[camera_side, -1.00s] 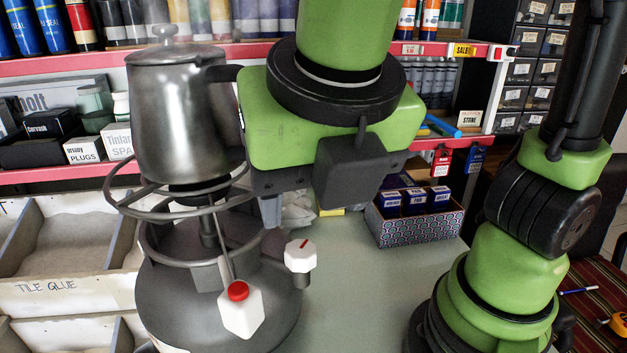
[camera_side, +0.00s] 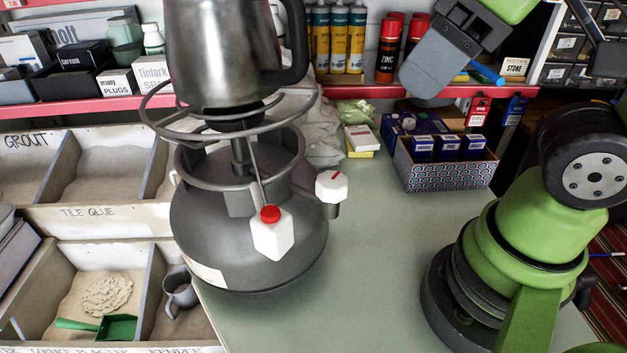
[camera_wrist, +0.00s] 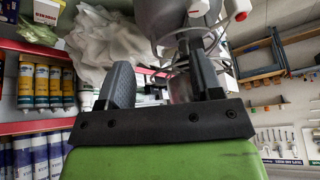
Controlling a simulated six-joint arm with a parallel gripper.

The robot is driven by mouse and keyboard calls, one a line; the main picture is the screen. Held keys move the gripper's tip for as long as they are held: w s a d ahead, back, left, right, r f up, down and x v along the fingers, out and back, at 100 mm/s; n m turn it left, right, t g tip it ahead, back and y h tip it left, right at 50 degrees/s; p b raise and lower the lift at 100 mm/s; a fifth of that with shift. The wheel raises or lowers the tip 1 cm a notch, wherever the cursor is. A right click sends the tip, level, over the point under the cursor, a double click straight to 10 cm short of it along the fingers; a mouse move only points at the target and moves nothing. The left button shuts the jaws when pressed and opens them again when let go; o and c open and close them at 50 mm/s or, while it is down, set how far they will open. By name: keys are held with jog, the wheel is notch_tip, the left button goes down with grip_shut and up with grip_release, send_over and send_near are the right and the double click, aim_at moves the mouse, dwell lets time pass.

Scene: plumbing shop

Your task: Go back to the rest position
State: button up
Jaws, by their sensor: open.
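My gripper (camera_wrist: 163,80) is open and empty in the wrist view, with its two dark fingers apart. In the side view my green arm end with a grey block (camera_side: 430,65) is at the top right, raised in front of the red shelf. The fingertips are not clear there. My arm's base stands at the right of the bench. A metal kettle (camera_side: 225,55) sits on a gas burner on a grey cylinder (camera_side: 245,250), left of my arm and apart from it. The burner also shows behind the fingers in the wrist view.
A patterned box of blue packs (camera_side: 445,172) stands at the back of the green bench (camera_side: 370,270). A red-edged shelf (camera_side: 350,92) with tubes and cans runs behind. Pale bins (camera_side: 85,218) lie left. The bench middle is clear.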

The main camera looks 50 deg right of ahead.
jog(key=m, duration=0.2)
jog(key=d+m+t, duration=0.1)
jog(key=m, duration=0.1)
jog(key=m+t, duration=0.1)
jog(key=m, duration=0.2)
jog(key=shift+s+d+r, duration=0.2)
jog(key=shift+s+d, duration=0.05)
jog(key=shift+d, duration=0.15)
